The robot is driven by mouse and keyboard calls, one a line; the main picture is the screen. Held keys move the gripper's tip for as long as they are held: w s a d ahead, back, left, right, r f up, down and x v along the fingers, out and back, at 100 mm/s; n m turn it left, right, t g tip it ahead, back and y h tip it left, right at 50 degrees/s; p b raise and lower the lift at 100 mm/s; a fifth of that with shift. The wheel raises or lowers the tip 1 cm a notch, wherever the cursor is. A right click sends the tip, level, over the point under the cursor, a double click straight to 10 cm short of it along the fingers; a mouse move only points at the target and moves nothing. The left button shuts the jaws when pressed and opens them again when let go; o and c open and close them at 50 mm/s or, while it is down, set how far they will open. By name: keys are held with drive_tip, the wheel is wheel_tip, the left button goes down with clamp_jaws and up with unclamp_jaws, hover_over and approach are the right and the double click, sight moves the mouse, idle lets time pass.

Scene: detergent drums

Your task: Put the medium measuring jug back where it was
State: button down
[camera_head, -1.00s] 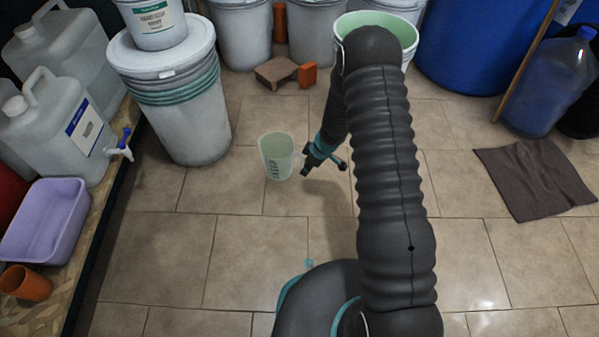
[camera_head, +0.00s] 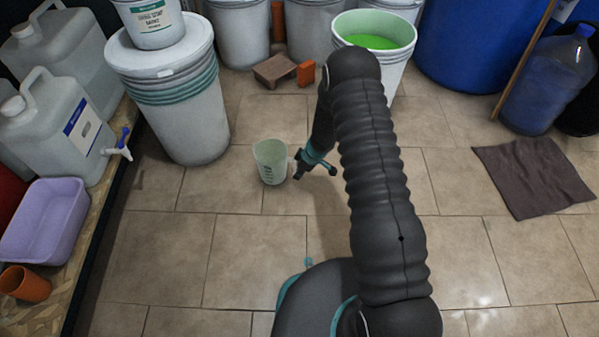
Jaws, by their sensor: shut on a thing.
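The measuring jug (camera_head: 270,162) is pale and translucent with dark markings on its side. It is close to upright, with its open top facing up, left of my arm and over the tiled floor. My gripper (camera_head: 296,170) is at the jug's right side and is shut on it, likely at the handle, though the fingertips are small and partly hidden. Whether the jug's base touches the floor I cannot tell.
An open bucket of green liquid (camera_head: 402,52) stands behind my arm. A stacked white drum (camera_head: 178,120) stands left. A purple tub (camera_head: 45,220) is on the left shelf. The front floor is clear.

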drive_tip(key=shift+f, duration=0.2)
drive_tip(key=c, duration=1)
unclamp_jaws()
drive_tip(key=shift+r, duration=0.2)
